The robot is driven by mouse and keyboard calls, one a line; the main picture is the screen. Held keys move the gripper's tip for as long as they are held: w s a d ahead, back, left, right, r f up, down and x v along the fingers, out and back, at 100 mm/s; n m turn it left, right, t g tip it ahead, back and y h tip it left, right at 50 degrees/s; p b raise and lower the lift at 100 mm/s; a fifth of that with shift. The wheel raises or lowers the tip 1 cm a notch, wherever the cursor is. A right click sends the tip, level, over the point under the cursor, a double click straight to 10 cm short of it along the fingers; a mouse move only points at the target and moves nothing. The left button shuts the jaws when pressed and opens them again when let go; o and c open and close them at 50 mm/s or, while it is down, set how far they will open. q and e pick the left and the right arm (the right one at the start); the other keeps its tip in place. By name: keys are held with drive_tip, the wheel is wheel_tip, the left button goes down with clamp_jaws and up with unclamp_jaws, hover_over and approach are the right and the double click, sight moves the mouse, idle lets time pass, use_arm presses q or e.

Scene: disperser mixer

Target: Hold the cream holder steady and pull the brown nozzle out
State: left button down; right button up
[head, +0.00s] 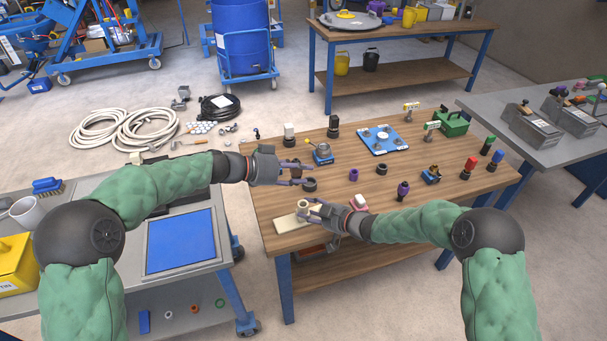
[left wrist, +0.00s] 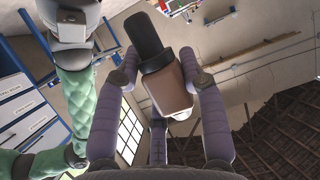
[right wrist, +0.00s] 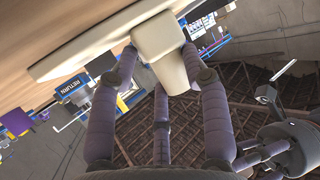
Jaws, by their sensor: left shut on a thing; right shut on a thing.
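The brown nozzle (left wrist: 168,88) shows in the left wrist view, with a black collar and long black end and a small white tip. My left gripper (head: 301,174) is shut on it above the table; in the head view the fingers mostly hide it. The cream holder (right wrist: 165,50) stands on a flat cream base (head: 287,224) at the table's near left. My right gripper (head: 313,208) is shut around the holder; it also shows in the head view (head: 302,204). No brown part shows in the holder in the right wrist view, and the nozzle appears apart from it.
The wooden table (head: 262,192) carries several small parts, including a blue plate (head: 397,146), a purple part (head: 402,188) and a black ring (head: 381,169). A grey cart with a blue panel (head: 181,241) stands left.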

sight(296, 162)
use_arm(q)
drive_tip(key=shift+s+a+r, duration=0.2)
drive_tip(key=shift+a+r, duration=0.35)
drive_tip(key=shift+r, duration=0.25)
drive_tip(key=shift+s+a+r, duration=0.25)
drive_tip(key=shift+a+r, duration=0.3)
drive_tip(key=shift+r, duration=0.2)
drive_tip(key=shift+s+a+r, duration=0.2)
drive_tip(key=shift+a+r, duration=0.35)
drive_tip(key=shift+r, duration=0.25)
use_arm(e)
drive_tip(key=shift+f, duration=0.1)
drive_tip(key=o, duration=0.8)
use_arm(q)
drive_tip(key=shift+r, duration=0.1)
use_arm(e)
drive_tip(key=shift+r+p, duration=0.65)
drive_tip(key=shift+p, duration=0.05)
use_arm(q)
drive_tip(key=shift+r, duration=0.6)
use_arm(e)
drive_tip(key=o, duration=0.5)
drive_tip(key=shift+o, duration=0.2)
